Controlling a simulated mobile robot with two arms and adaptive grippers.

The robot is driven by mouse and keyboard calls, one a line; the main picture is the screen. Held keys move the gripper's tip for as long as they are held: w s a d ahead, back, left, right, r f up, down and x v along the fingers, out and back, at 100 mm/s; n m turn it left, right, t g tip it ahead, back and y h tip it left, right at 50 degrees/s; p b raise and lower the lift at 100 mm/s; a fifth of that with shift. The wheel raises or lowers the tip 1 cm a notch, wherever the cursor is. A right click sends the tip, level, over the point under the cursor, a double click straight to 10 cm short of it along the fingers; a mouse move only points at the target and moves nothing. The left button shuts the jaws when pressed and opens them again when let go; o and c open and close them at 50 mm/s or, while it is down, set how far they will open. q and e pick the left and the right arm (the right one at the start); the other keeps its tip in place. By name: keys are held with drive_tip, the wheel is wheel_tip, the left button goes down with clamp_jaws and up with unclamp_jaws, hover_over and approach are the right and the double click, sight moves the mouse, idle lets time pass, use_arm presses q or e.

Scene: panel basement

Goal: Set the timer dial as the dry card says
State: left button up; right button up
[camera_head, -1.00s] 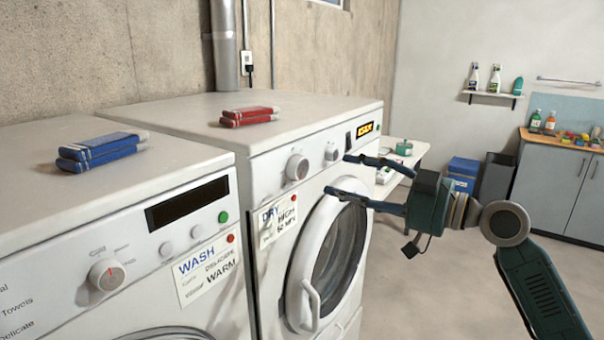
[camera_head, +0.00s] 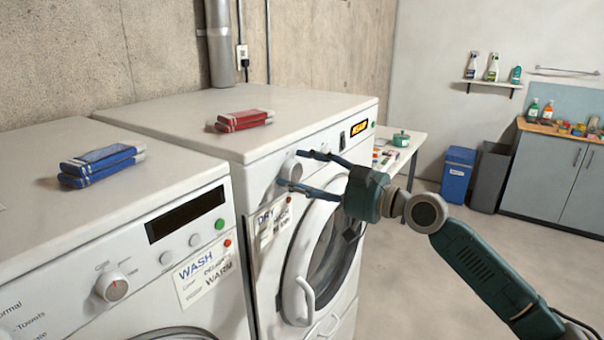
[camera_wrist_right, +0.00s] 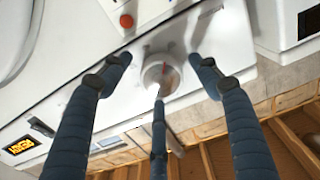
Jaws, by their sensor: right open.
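The dryer's large white dial (camera_head: 291,169) is on the front panel of the right machine. The dry card (camera_head: 270,222) hangs below the dial, partly covered by a finger. "DRY" is legible; the smaller lines are blurred. My left gripper is not in view.
The washer (camera_head: 60,250) stands left, with its own dial (camera_head: 112,286) and wash card (camera_head: 207,272). Blue towels (camera_head: 100,163) and red towels (camera_head: 242,120) lie on top of the machines. The dryer door handle (camera_head: 305,300) sticks out below. The floor to the right is clear.

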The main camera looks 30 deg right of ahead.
drive_tip(key=c, duration=1.1)
drive_tip(key=shift+a+f+m, duration=0.1)
drive_tip(key=shift+f+m, duration=0.1)
drive_tip(key=shift+m, duration=0.7)
drive_tip(key=shift+c, duration=0.2)
drive_tip(key=o, duration=0.9)
drive_tip(key=shift+s, duration=0.1)
drive_tip(key=shift+c, duration=0.2)
drive_tip(key=shift+o, duration=1.4)
drive_tip(key=shift+r, duration=0.15)
drive_tip(key=v, duration=1.2)
